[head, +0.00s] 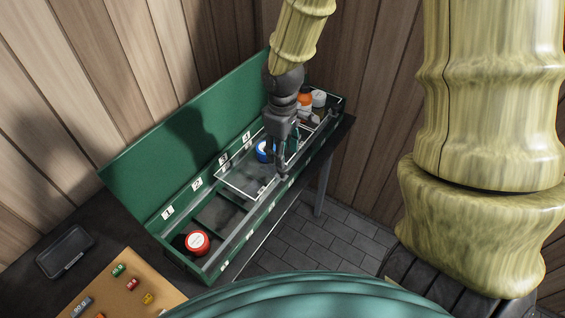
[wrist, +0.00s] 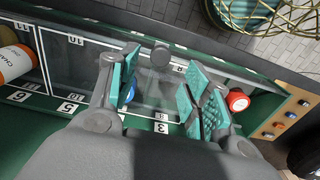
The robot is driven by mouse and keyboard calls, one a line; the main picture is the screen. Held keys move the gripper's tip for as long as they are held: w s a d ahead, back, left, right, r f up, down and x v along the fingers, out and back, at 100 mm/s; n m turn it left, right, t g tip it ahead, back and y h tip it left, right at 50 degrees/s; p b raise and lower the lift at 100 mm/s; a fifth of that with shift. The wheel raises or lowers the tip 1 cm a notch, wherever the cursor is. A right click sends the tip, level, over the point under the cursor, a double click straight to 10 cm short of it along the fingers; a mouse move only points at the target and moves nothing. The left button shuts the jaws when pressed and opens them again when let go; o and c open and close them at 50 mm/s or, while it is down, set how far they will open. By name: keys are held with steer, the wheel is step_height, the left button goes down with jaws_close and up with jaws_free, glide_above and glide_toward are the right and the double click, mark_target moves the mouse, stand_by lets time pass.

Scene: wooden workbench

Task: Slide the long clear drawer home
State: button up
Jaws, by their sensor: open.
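The long clear drawer (head: 243,178) is a shallow see-through tray with pale edges, lying in the middle stretch of a long green box (head: 190,108). A blue round item (head: 263,150) shows within its outline, partly behind my gripper. My gripper (head: 281,163) points down over the drawer near its front side. In the wrist view my gripper (wrist: 160,80) has its teal-padded fingers wide apart, with nothing held between them. Clear drawer floor (wrist: 153,92) shows between the fingers. Whether a finger touches the drawer's edge I cannot tell.
A red round item (head: 197,242) lies at the box's near left end. Orange (head: 304,101) and white (head: 319,98) containers stand at the far right end. A dark tray (head: 65,251) and a tan board (head: 122,285) with small coloured pieces lie on the bench at left.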

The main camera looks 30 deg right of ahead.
steer(key=shift+f+p, duration=0.45)
steer(key=shift+f, duration=2.6)
jaws_close()
